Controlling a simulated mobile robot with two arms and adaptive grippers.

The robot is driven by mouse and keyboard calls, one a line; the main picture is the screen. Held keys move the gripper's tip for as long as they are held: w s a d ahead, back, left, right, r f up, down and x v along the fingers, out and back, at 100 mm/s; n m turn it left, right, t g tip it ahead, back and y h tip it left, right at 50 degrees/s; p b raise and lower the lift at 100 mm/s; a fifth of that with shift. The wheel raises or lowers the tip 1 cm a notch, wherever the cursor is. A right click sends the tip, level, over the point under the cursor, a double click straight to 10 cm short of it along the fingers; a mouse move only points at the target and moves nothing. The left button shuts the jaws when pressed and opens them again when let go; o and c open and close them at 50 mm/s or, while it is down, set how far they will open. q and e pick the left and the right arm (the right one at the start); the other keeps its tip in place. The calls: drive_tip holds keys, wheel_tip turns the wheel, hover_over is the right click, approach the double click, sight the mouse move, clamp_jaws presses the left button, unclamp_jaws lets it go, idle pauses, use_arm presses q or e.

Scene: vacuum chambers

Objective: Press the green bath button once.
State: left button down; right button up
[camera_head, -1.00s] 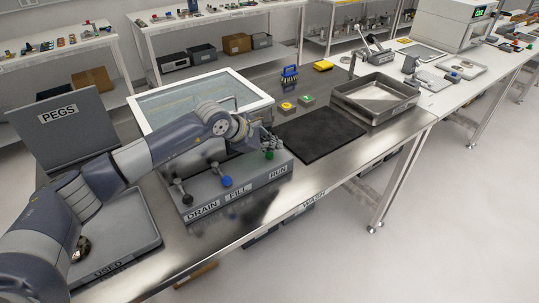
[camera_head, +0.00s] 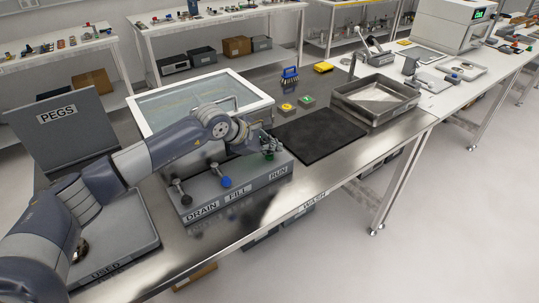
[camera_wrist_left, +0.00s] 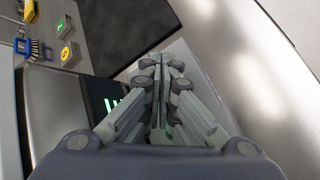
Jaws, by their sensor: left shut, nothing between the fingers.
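The grey control box (camera_head: 235,186) stands at the front of the water bath (camera_head: 190,97), with labels DRAIN, FILL and RUN. The green button (camera_head: 269,156) sits at its right end above RUN, partly covered by my gripper. The blue knob (camera_head: 226,182) is by FILL and a dark knob is by DRAIN. My left gripper (camera_head: 271,146) is shut and empty, just over the green button; I cannot tell whether it touches. In the left wrist view my shut fingers (camera_wrist_left: 160,75) hide the button. My right gripper is not in view.
A black mat (camera_head: 320,136) lies right of the box, with a steel tray (camera_head: 376,99) beyond. A small yellow button box (camera_head: 287,107), a green one (camera_head: 307,99) and a blue brush (camera_head: 289,75) stand behind the mat. The PEGS case (camera_head: 62,130) is at left.

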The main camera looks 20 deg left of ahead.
sight(271, 156)
use_arm(q)
drive_tip(key=shift+f+b, duration=0.35)
drive_tip(key=shift+f, duration=0.05)
idle(0.5)
drive_tip(key=shift+r+p, duration=0.4)
drive_tip(key=shift+r, duration=0.65)
drive_tip(key=shift+r+p, duration=1.05)
drive_tip(key=shift+r, duration=1.45)
